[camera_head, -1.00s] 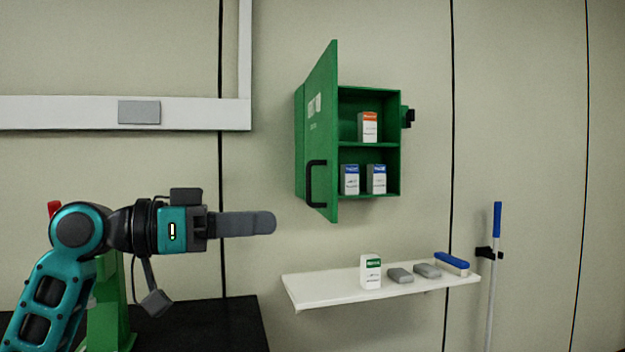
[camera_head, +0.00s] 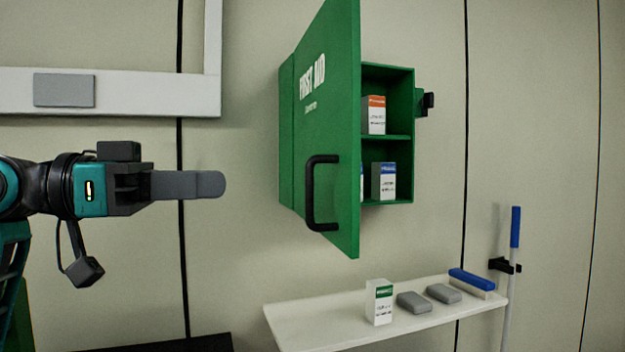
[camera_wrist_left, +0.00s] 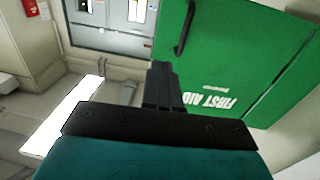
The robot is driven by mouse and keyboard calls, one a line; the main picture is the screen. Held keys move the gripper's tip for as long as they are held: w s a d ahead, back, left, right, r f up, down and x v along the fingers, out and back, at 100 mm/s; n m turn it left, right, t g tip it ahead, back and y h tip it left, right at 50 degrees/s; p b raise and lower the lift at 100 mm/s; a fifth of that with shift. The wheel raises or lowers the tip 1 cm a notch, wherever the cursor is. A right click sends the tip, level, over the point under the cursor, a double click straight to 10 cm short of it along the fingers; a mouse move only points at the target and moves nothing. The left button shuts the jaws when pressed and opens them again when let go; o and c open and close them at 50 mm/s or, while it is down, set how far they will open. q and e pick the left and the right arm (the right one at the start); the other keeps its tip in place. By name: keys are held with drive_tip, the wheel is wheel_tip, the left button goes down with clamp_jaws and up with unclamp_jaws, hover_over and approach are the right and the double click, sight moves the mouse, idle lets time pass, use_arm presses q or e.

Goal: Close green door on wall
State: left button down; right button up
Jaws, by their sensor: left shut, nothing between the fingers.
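The green first aid door (camera_head: 328,120) stands open on the wall, swung out toward me from the left side of its green cabinet (camera_head: 407,100). Its black handle (camera_head: 314,193) is on the lower part of the door. My left gripper (camera_head: 222,184) is shut and empty, to the left of the door and apart from it, at about the handle's height. In the left wrist view, the door (camera_wrist_left: 235,65) and its handle (camera_wrist_left: 185,28) show beyond the shut fingers (camera_wrist_left: 160,68). My right gripper is not in view.
Boxes, including an orange-topped one (camera_head: 374,115) and a blue-topped one (camera_head: 384,181), stand inside the cabinet. A white shelf (camera_head: 340,329) below holds a green-topped box (camera_head: 379,302), two grey items and a blue brush (camera_head: 471,281). A blue-handled pole (camera_head: 515,228) is at right.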

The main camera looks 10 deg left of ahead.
sight(348, 181)
use_arm(q)
drive_tip(key=p+x, duration=0.2)
drive_tip(key=x, duration=1.2)
drive_tip(key=shift+w+d, duration=0.1)
